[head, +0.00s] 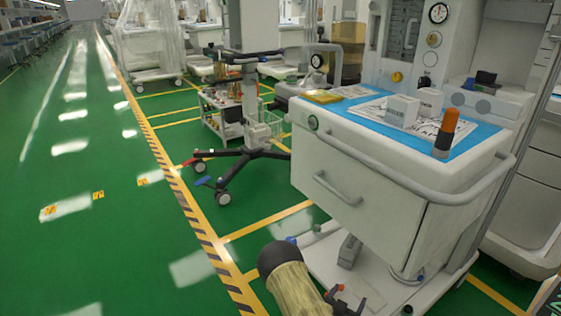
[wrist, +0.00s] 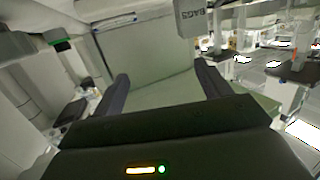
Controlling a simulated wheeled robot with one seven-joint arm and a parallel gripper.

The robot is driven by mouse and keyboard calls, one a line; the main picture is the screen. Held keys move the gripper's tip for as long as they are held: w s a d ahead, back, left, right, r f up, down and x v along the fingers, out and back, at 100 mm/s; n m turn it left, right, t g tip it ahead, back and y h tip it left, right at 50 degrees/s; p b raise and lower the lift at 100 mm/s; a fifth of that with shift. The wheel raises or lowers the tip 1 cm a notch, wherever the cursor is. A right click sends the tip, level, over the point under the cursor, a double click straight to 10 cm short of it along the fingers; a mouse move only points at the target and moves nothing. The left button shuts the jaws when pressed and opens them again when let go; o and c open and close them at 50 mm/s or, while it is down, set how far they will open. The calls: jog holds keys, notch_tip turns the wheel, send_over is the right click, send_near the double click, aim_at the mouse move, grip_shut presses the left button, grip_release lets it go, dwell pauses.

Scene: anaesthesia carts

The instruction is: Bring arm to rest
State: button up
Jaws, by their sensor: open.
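My gripper (wrist: 162,72) shows in the wrist view with its two dark fingers spread wide apart. Nothing is held between them; a pale flat panel (wrist: 145,45) shows beyond the fingertips. Part of my arm, a dark rounded joint and a tan link, shows at the bottom of the head view, low in front of the white anaesthesia cart (head: 345,190). I cannot make out my gripper clearly in the head view.
The cart's blue top (head: 385,133) bears white boxes (head: 403,110), an orange-capped bottle (head: 446,130) and a yellow pad (head: 323,97). A grey rail (head: 385,180) runs around the cart. A wheeled stand (head: 245,155) is farther back. The green floor (head: 90,240) at left is clear.

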jog(key=s+a+r+n+g+y+p, duration=0.1)
jog(key=a+r+g+y+p, duration=0.15)
jog(key=r, duration=0.45)
jog(key=s+a+r+g+y+p, duration=0.1)
jog(key=a+r+g+y+p, duration=0.15)
jog(key=r, duration=0.55)
jog(key=s+a+r+n+g+y+p, duration=0.1)
jog(key=s+a+r+g+y+p, duration=0.15)
jog(key=r, duration=0.45)
jog(key=s+d+r+n+g+y+p, duration=0.1)
jog(key=s+r+n+g+y+p, duration=0.3)
jog(key=s+r, duration=1.25)
notch_tip(320, 180, up, 38)
jog(key=h+p, duration=0.2)
jog(key=p, duration=3.6)
jog(key=shift+w+d+f+n+t+p, duration=0.25)
jog(key=shift+w+n+t+p, duration=0.1)
jog(key=shift+w+n, duration=0.1)
jog(key=shift+h, duration=0.25)
